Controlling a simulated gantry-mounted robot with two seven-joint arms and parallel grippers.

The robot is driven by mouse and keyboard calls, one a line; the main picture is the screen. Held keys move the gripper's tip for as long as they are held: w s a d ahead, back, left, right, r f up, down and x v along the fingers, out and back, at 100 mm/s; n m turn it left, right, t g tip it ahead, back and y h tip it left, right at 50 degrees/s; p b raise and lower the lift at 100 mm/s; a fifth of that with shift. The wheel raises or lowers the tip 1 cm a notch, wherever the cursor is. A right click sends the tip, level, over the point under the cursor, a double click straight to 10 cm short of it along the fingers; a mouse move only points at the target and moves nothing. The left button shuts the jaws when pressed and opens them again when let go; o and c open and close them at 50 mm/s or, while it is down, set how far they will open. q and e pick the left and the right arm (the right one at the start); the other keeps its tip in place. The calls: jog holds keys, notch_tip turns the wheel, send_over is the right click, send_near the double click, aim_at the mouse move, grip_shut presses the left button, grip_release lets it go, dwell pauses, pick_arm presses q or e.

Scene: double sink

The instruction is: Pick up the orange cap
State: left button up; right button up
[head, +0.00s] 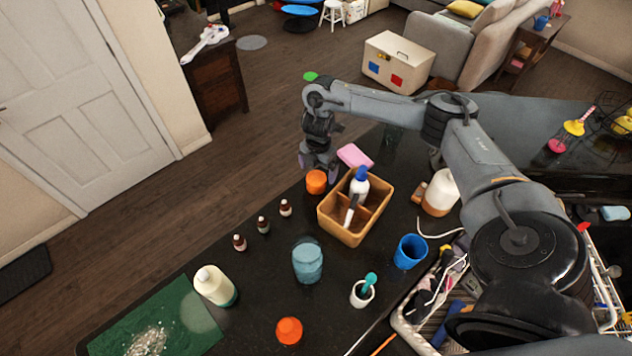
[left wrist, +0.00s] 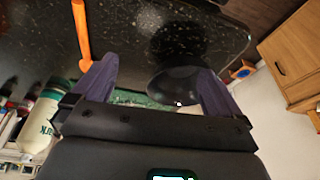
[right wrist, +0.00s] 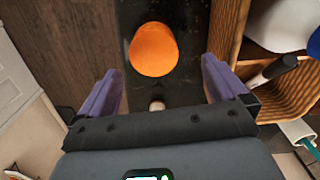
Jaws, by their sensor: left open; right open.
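An orange cap (head: 316,181) stands on the dark counter near its far edge, left of the wooden caddy. It also shows in the right wrist view (right wrist: 153,50), a little beyond the fingertips and between their lines. My right gripper (head: 319,166) is open and empty, just above and behind the cap in the head view. A second orange cap-like piece (head: 289,331) sits at the near edge of the counter. My left gripper (left wrist: 158,76) shows only in its own wrist view, open and empty, over a dark speckled surface.
The wooden caddy (head: 326,207) holds a blue-topped white bottle (head: 359,183). A pink sponge (head: 354,156) lies behind it. Several small brown bottles (head: 263,225) stand left of it. A blue cup (head: 410,251) stands to its right. An orange rod-like piece (left wrist: 80,30) is near my left fingers.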

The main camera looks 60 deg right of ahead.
aim_at(316, 179)
jog(key=shift+f, duration=0.8)
pick_arm(q)
jog(key=shift+f+b, duration=0.65)
jog(key=shift+f, duration=0.15)
pick_arm(e)
jog(key=shift+w+a+f, duration=0.1)
jog(key=shift+w+f, duration=0.1)
jog(key=shift+f, duration=0.6)
jog(key=shift+w+a+f, duration=0.1)
jog(key=shift+w+f, duration=0.05)
jog(key=shift+f, duration=0.6)
pick_arm(q)
jog(key=shift+r, duration=0.2)
pick_arm(e)
jog(key=shift+f, duration=0.3)
pick_arm(q)
jog(key=shift+d+r+p, duration=0.15)
jog(key=shift+p, duration=0.2)
pick_arm(e)
jog(key=shift+d+f, duration=0.15)
jog(key=shift+f, duration=0.6)
jog(key=c, duration=1)
jog(key=shift+r, duration=0.2)
